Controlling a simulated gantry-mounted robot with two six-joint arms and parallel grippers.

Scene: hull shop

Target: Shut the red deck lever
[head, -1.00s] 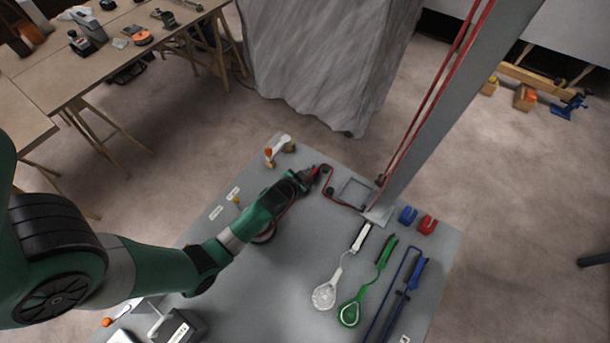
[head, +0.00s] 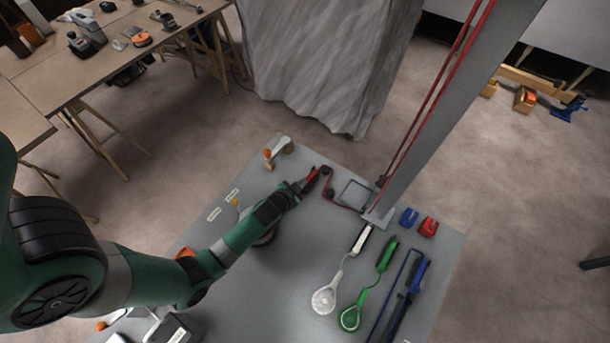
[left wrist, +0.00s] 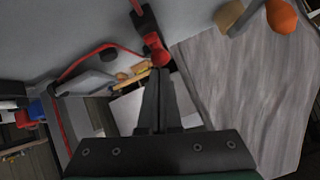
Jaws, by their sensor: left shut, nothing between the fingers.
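The red deck lever (head: 311,176) is on the grey deck panel, near its far edge and left of the mast foot. In the left wrist view the red lever (left wrist: 154,46) shows with a black part beside it. My left gripper (head: 301,187) is shut and empty, with its tips close to the lever's red end. In the left wrist view the shut fingertips (left wrist: 160,71) lie just below the red part; I cannot tell whether they touch. The lever's exact angle is unclear. My right gripper is in neither view.
A red line (head: 343,202) runs from near the lever past a black block to the mast (head: 425,115). White (head: 325,299), green (head: 351,315) and blue (head: 405,300) tools lie at the right. A white-and-orange item (head: 277,148) stands at the far left.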

